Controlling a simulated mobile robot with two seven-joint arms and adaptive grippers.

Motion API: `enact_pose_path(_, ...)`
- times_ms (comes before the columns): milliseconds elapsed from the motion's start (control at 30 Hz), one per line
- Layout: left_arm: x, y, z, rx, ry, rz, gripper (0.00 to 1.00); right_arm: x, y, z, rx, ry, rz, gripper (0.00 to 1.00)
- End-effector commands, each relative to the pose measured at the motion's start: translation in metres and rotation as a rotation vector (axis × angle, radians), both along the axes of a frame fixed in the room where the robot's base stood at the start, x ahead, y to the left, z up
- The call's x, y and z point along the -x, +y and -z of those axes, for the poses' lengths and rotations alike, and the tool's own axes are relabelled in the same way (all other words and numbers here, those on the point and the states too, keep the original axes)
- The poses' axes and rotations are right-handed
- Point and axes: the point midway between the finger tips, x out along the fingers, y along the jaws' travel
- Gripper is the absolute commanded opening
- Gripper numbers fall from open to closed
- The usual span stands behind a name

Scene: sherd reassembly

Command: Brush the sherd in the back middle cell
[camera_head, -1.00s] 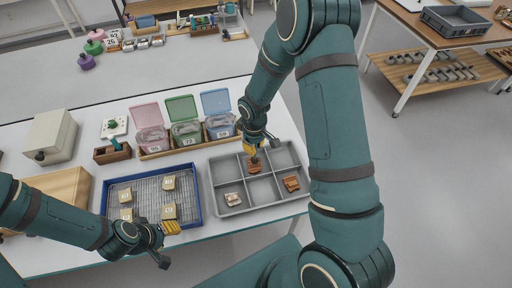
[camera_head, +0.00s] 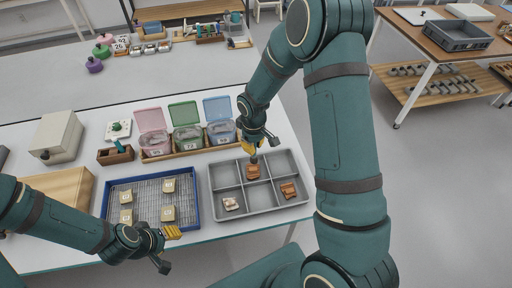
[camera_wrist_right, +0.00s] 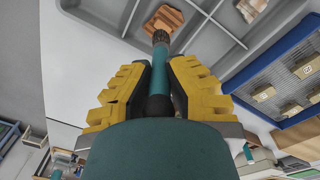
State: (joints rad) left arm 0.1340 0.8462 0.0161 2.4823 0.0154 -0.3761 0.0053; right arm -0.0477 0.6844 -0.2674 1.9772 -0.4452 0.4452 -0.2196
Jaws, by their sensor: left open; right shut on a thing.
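The sherd in the back middle cell (camera_head: 253,172) is orange-brown with pale streaks. It also shows at the top of the right wrist view (camera_wrist_right: 166,20). The grey tray (camera_head: 262,213) has six cells. My right gripper (camera_head: 250,147) is shut on a brush with a teal handle (camera_wrist_right: 160,80), dark bristles pointing down at this sherd. The bristles overlap its edge in the wrist view; I cannot tell whether they touch. My left gripper (camera_head: 172,233) is open and empty by the blue-rimmed tray's front right corner.
A pale sherd (camera_head: 231,203) lies in the front left cell, a brown one (camera_head: 289,190) in the front right. The blue-rimmed rack tray (camera_head: 106,205) holds several labelled pieces. Three lidded tubs (camera_head: 188,140) stand behind. A small wooden block holder (camera_head: 116,155) stands left of them.

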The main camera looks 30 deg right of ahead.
Motion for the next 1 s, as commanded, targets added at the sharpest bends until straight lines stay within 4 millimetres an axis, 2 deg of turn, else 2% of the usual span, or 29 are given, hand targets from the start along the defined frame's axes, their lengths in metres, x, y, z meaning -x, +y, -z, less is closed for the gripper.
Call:
enact_pose_path(100,0.0,-0.001,-0.011,0.004,-0.001,0.005,0.47,-0.002,0.0,-0.014,0.001,-0.001,0.003,0.0)
enact_pose_path(400,0.001,0.0,-0.029,0.007,-0.002,0.005,0.47,-0.005,0.003,-0.038,0.0,0.0,0.004,0.0)
enact_pose_path(1000,0.001,0.0,-0.029,0.007,-0.001,0.005,0.47,-0.006,0.003,-0.039,0.001,-0.001,0.004,0.0)
